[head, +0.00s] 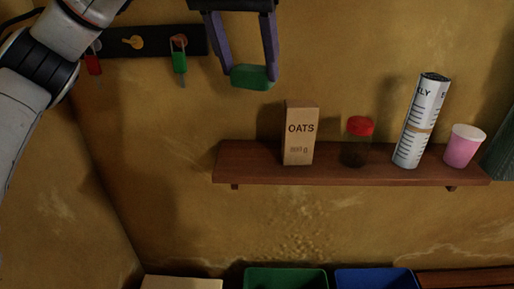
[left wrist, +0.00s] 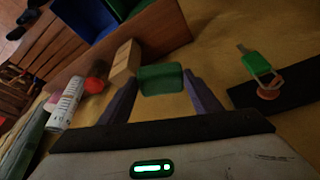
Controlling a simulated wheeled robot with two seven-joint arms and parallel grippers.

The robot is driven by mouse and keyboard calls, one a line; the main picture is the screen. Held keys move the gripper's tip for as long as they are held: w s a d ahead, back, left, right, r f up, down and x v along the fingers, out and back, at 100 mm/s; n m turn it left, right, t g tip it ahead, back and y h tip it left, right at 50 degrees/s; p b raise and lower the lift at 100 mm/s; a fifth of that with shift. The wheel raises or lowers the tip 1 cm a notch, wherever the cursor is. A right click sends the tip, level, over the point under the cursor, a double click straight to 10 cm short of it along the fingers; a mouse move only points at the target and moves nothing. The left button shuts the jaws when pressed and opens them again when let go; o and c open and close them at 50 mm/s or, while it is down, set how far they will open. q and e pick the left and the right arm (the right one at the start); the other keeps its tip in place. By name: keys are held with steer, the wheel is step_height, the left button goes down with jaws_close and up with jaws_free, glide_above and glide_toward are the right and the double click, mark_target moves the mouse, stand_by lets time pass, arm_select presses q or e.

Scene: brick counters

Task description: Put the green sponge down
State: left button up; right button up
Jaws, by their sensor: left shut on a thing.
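The green sponge (head: 251,76) is held between the fingertips of my left gripper (head: 250,68), in the air above and left of the oats box. In the left wrist view the sponge (left wrist: 161,79) sits between the two purple-grey fingers of my left gripper (left wrist: 160,86). The wooden wall shelf (head: 350,177) is below and to the right of the sponge, and the sponge is apart from it. My right gripper is in neither view.
On the shelf stand an oats box (head: 299,134), a red-lidded jar (head: 357,141), a rolled newspaper (head: 421,120) and a pink cup (head: 464,146). A dark key rack (head: 137,41) hangs at left. Green (head: 286,279) and blue (head: 374,279) bins are below. The shelf's left end is bare.

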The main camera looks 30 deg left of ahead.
arm_select(q)
steer(key=shift+s+f+b, duration=0.15)
steer(key=shift+f+b, duration=0.25)
steer(key=shift+f, duration=3.55)
steer(key=shift+s+f+b, duration=0.1)
steer(key=shift+f+b, duration=0.3)
steer(key=shift+f, duration=3.5)
steer(key=shift+f, duration=0.15)
steer(key=o, duration=0.9)
steer(key=shift+r, duration=0.5)
steer(key=v, duration=1.1)
steer(key=shift+s+r+p, duration=0.15)
steer(key=shift+s+p, duration=0.1)
steer(key=shift+p, duration=0.15)
